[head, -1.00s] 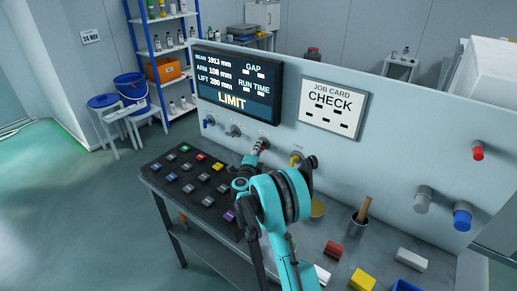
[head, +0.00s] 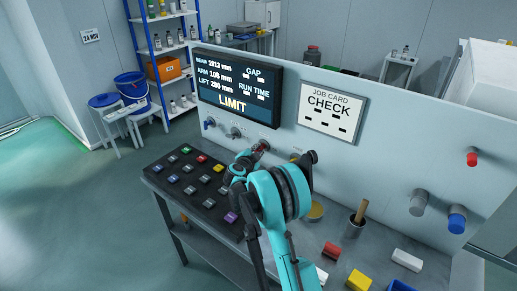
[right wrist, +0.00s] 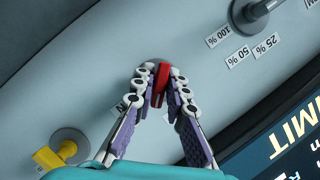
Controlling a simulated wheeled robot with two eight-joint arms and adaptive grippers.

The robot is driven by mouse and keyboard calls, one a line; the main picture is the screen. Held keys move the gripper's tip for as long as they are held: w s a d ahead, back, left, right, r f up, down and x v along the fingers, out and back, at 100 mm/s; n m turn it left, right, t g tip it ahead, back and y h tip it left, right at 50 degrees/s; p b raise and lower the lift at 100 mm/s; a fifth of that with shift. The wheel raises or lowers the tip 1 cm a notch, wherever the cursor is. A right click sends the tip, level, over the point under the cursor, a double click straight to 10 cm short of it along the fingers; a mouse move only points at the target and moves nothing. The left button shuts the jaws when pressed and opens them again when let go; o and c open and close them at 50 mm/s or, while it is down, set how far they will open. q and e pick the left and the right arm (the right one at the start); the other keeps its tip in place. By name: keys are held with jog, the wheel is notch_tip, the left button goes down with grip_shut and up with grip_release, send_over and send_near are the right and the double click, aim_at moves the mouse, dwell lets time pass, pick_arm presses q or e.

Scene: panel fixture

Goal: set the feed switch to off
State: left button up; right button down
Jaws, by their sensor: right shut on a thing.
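A small red switch handle (right wrist: 161,85) sticks out of the light panel in the right wrist view. It also shows in the head view (head: 262,147), below the dark display. My right gripper (right wrist: 160,80) has its fingers on both sides of the red handle and is shut on it. A white label (right wrist: 124,106) beside the fingers is mostly hidden, with only an "N" showing. I cannot read the word "feed" on any switch. My left gripper is not in view.
A yellow switch (right wrist: 55,154) and a grey dial (right wrist: 258,8) marked in percent flank the red one. The display (head: 235,88) reads LIMIT.

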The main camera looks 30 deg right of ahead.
jog(key=n+g+p, duration=0.1)
jog(key=n+g, duration=0.1)
jog(key=n, duration=0.1)
jog(key=n+g+h, duration=0.1)
jog(key=n+g, duration=0.1)
jog(key=n, duration=0.1)
jog(key=shift+p, duration=0.35)
jog(key=shift+n+g, duration=0.3)
dwell(0.4)
jog(key=c, duration=1.6)
grip_release()
jog(key=shift+a, duration=0.1)
jog(key=v, duration=1.1)
jog(key=shift+s+a, duration=0.2)
jog(key=shift+a, duration=0.15)
jog(key=shift+r, duration=0.1)
